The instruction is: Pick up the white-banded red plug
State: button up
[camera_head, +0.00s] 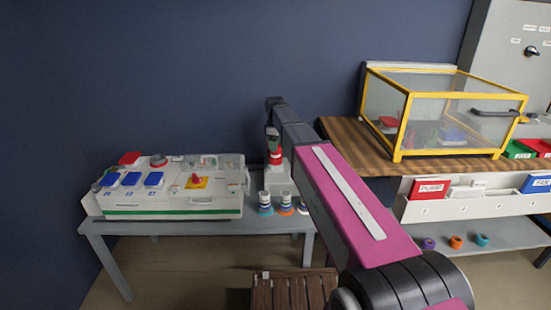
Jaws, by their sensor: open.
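The white-banded red plug (276,157) stands upright at the back of the grey table, just right of the white control box. Its red body shows a pale band, and its top is partly covered by my gripper. My gripper (272,140) points down directly over the plug, at or just above its top. The jaws are open. The fingers are small and dark here, and I cannot tell whether they reach around the plug or touch it.
The white control box (170,205) with blue covers fills the table's left. Several banded plugs, one blue-based (265,204) and one orange-based (286,204), stand in front of the red plug. A yellow-framed clear case (398,156) stands on the wooden counter (345,135) at right. A brown crate (290,292) is below.

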notch_tip(320, 180, down, 5)
jog(key=shift+r, duration=0.2)
jog(key=c, duration=0.6)
jog(key=shift+r, duration=0.2)
jog(key=shift+r, duration=0.55)
jog(key=r, duration=0.2)
jog(key=s+r, duration=0.1)
jog(key=shift+a+r, duration=0.2)
jog(key=shift+a, duration=0.15)
jog(key=s+a+r, duration=0.4)
jog(key=s+a, duration=0.1)
jog(key=s+a+r, duration=0.2)
jog(key=shift+s+a+r, duration=0.1)
jog(key=shift+s+a, duration=0.05)
jog(key=shift+a, duration=0.05)
